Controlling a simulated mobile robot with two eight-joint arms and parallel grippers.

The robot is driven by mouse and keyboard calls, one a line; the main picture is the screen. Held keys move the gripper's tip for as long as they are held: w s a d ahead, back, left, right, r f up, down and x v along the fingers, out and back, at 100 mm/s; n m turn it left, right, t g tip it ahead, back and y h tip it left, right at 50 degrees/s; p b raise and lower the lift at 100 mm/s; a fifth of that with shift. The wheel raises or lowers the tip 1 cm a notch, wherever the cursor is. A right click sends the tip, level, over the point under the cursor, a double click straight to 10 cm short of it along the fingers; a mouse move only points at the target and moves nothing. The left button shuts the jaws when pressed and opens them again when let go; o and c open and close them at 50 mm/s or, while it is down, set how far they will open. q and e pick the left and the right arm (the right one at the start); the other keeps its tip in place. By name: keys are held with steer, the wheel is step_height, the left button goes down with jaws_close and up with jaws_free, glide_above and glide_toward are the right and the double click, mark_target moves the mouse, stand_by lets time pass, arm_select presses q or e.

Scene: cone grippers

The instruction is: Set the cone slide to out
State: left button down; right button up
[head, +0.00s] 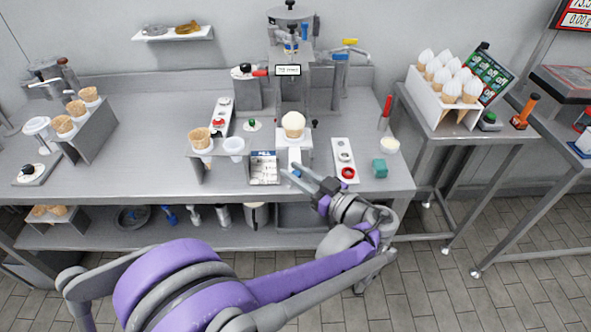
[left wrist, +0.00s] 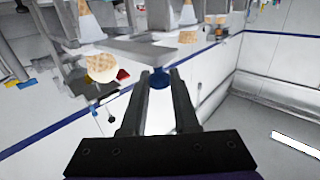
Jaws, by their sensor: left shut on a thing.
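The cone slide (head: 294,155) is a pale strip at the front of the dispenser in the head view, with a pale holder around a cone (head: 293,133) above it. My left gripper (head: 293,172) reaches its front end near the counter's front edge. In the left wrist view the fingertips of my left gripper (left wrist: 158,78) are closed on a blue knob (left wrist: 159,80) at the end of a pale bar. The fingers hide part of the knob in the head view. I cannot tell the slide's exact position along its track. My right gripper is not in view.
A printed box (head: 264,168) stands left of the slide. Cone racks (head: 90,130) stand at the far left. A rack of topped cones (head: 440,105) stands on the right table.

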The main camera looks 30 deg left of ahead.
arm_select(q)
steer(key=shift+s+f, duration=0.1)
steer(key=c, duration=0.9)
jaws_free()
steer(key=shift+d, duration=0.1)
steer(key=shift+o, duration=1.1)
steer(key=shift+s+d, duration=0.1)
steer(key=shift+s, duration=0.05)
steer(key=v, duration=1)
steer(key=shift+d, duration=0.35)
